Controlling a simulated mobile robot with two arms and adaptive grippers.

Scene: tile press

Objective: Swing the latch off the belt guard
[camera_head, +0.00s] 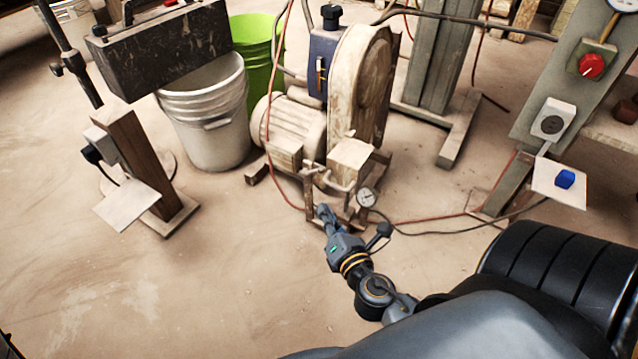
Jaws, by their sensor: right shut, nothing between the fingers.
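The belt guard (366,85) is a tall, worn, cream-coloured rounded cover on the right side of the pump and motor unit. I cannot pick out its latch with certainty. A small orange and dark fitting (320,76) shows on the blue-grey housing left of the guard. My right gripper (323,212) is shut and empty. In the picture it is below the guard, in front of the pipework at the unit's base. I cannot tell whether it touches anything there. My left gripper is out of view.
A pressure gauge (367,197) and pipes are close to the right gripper. A motor (290,126), white bucket (212,125) and green bin (262,48) stand left of the guard. A red knob (591,66) is on the right post. Open floor lies at left.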

